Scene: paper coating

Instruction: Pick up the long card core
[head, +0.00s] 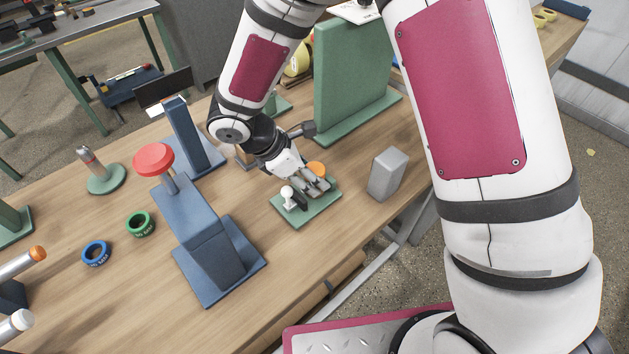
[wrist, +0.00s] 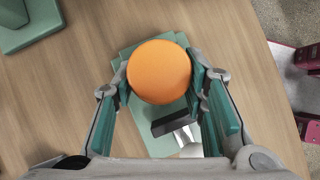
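An orange round-topped piece (head: 316,168) stands on a small green base (head: 311,212) near the front edge of the bench. In the wrist view its orange top (wrist: 159,72) lies between my fingertips. My gripper (head: 312,185) points down over the green base, and it also shows in the wrist view (wrist: 159,82) with one finger on each side of the orange piece. The fingers look very close to its sides; contact is unclear. No piece is plainly recognisable as a long card core; the part below the orange top is hidden.
A white-knobbed dark fitting (head: 289,194) sits on the same base. A grey block (head: 387,174) stands to the right, a tall green panel (head: 350,75) behind. A blue stand with a red knob (head: 153,160) is left. Blue (head: 96,254) and green (head: 140,224) rings lie farther left.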

